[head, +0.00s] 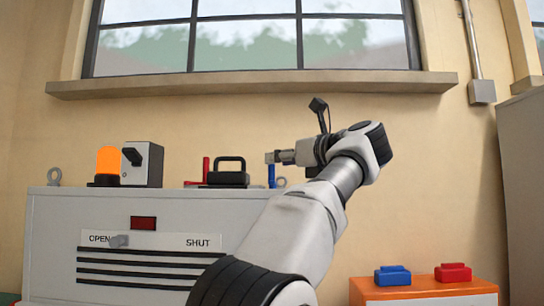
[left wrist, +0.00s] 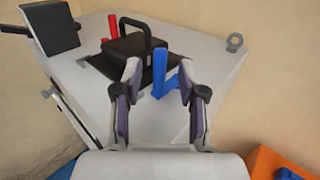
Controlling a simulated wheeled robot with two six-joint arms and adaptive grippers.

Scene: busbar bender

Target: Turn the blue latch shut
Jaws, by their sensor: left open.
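The blue latch (head: 272,175) stands on top of the grey cabinet, right of the black handle (head: 229,170). In the left wrist view the blue latch (left wrist: 158,72) shows an upright post and a short arm pointing right. My left gripper (head: 270,157) is at the top of the latch in the head view. In the left wrist view my left gripper (left wrist: 160,78) is open, with the latch seen between its two fingers. I cannot tell whether a finger touches it. A red latch (head: 206,169) stands upright on the other side of the handle. My right gripper is out of view.
An orange cabinet (head: 430,290) with a blue and a red block stands right. The wall is close behind.

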